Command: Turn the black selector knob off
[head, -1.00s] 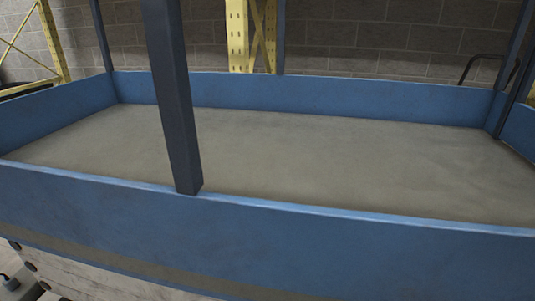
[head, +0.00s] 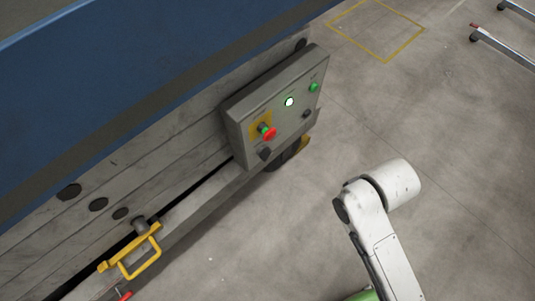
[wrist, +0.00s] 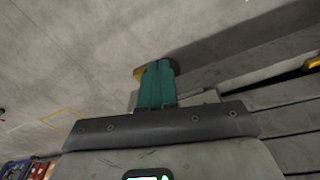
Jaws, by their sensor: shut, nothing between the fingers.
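A grey control box (head: 240,112) is mounted on the side of the machine in the head view. A second small dark control (head: 306,114) is at the lower right. I cannot tell which is the selector or how either is turned. My gripper (wrist: 157,68) shows its teal fingers pressed together and empty in the wrist view, with floor and machine beams beyond. The head view shows only my white arm links, right of the box and apart from it.
A yellow handle (head: 140,257) sticks out at lower left. Open concrete floor (head: 450,150) lies to the right.

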